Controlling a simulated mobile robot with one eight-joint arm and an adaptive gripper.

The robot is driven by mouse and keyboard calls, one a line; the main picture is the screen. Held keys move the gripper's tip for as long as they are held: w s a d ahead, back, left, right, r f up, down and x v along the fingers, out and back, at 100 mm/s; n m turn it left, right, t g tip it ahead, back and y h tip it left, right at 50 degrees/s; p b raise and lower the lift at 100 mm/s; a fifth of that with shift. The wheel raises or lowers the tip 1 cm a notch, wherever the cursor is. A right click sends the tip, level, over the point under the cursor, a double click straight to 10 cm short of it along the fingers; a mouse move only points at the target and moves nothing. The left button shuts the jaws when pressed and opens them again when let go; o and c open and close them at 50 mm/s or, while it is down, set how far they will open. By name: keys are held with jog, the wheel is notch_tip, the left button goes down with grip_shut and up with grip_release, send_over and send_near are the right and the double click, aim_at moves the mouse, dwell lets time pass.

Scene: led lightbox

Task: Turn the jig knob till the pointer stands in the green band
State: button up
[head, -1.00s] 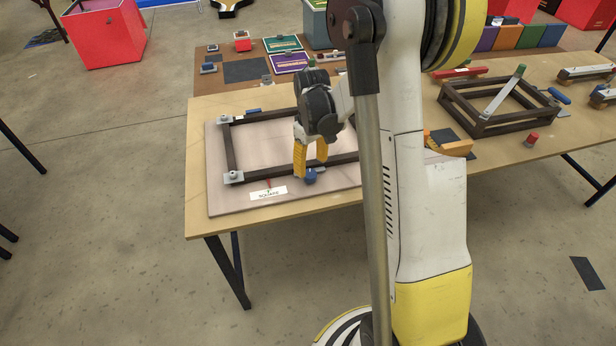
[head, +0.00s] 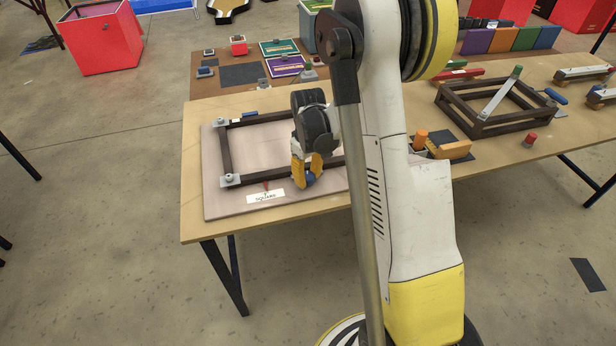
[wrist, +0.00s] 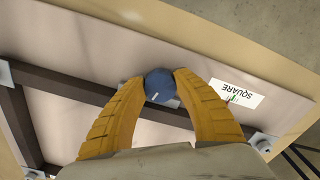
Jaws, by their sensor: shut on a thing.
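The blue jig knob (wrist: 160,86) has a short white line on its top. My gripper (wrist: 161,78) has its two yellow fingers shut on the knob, one on each side. In the head view the gripper (head: 307,184) is low at the jig board's front edge, and the knob (head: 310,179) is partly hidden between the fingers. A white label reading SQUARE (head: 265,197) lies left of the knob, with a small red pointer (head: 266,184) just behind it. The label (wrist: 237,93) bears a small green mark in the wrist view. Whether pointer and green band line up is too small to tell.
A dark wooden frame (head: 226,152) lies on the pale jig board (head: 212,192), with grey corner fittings. To the right are an orange block (head: 455,149), another dark frame (head: 478,124) and a red knob (head: 530,139). The table's front left is clear.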

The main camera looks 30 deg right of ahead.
jog(key=shift+m, duration=0.4)
jog(key=m, duration=0.2)
jog(key=shift+m, duration=0.4)
jog(key=m+b, duration=0.1)
jog(key=m, duration=0.2)
jog(key=shift+a+m, duration=0.1)
jog(key=shift+m, duration=0.3)
jog(key=m, duration=0.6)
jog(key=shift+m, duration=0.4)
jog(key=o, duration=1.2)
jog(key=shift+c, duration=0.2)
